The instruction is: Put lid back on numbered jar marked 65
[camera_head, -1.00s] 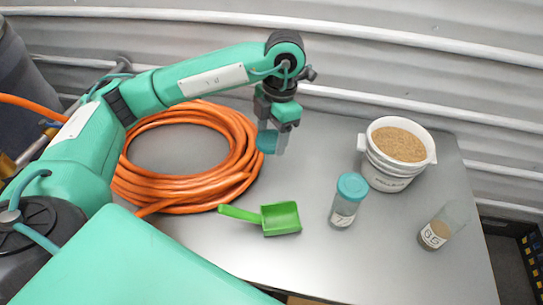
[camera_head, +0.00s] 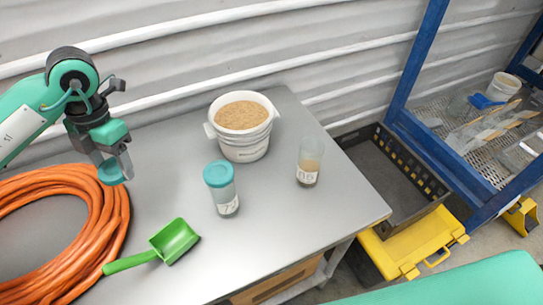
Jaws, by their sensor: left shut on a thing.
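My left gripper (camera_head: 116,164) is at the left, shut on a teal lid (camera_head: 108,174) that it holds on edge above the table, near the hose. An open clear jar (camera_head: 309,162) stands upright near the table's right edge, partly filled with brown material. Its white label is small and seems to end in 5; I cannot read it surely. A second jar (camera_head: 222,190) with a teal lid on stands to its left, its number hard to read. My right gripper is not in view.
A white bucket (camera_head: 246,143) of brown grain stands behind the jars. A green scoop (camera_head: 172,243) and coiled orange hose (camera_head: 112,230) lie on the grey table (camera_head: 270,225). Beyond the right edge are a black crate (camera_head: 440,190), yellow case (camera_head: 410,245) and blue frame (camera_head: 450,157).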

